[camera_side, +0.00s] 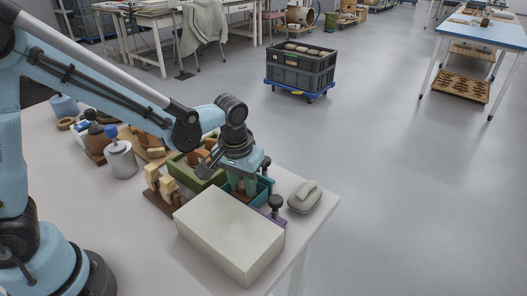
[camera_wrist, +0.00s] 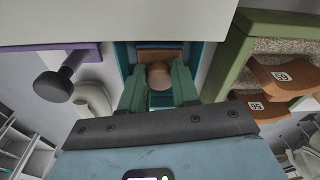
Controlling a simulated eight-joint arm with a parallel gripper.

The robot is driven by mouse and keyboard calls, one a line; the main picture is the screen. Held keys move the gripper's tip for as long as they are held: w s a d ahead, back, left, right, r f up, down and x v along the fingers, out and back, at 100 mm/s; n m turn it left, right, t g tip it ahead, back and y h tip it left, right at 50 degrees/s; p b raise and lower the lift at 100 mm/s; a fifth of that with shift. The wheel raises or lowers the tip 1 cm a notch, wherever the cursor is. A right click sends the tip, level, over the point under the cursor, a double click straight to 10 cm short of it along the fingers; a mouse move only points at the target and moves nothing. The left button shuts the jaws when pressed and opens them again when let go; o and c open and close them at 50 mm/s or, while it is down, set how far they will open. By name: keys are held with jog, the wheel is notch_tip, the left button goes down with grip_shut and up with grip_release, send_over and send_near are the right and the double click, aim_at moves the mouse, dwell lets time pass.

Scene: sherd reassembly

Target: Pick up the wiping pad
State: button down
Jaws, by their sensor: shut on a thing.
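The wiping pad has a round wooden knob (camera_wrist: 159,76) and a blue and brown body behind it in the wrist view. It is inside or just over a teal tray (camera_wrist: 122,58), whose walls rise on both sides; I cannot tell whether it touches the tray floor. My gripper (camera_wrist: 159,86) points down with its two green fingers on either side of the knob, shut on it. In the side view my gripper (camera_side: 238,184) is down at the teal tray (camera_side: 264,190), and the pad is mostly hidden there.
A large pale box (camera_side: 230,232) stands close in front of the tray. A green tray with brown sherds (camera_wrist: 273,76) is beside it. A purple stand with a dark knob (camera_wrist: 53,86) and a grey case (camera_side: 305,198) are on the other side. The table's right edge is near.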

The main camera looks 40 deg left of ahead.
aim_at(243, 185)
jog(key=shift+r, duration=0.65)
notch_tip(243, 185, up, 2)
jog(key=shift+r, duration=0.2)
jog(key=s+d+r, duration=0.7)
jog(key=s+d, duration=0.1)
jog(key=shift+d, duration=0.3)
jog(key=shift+w, duration=0.1)
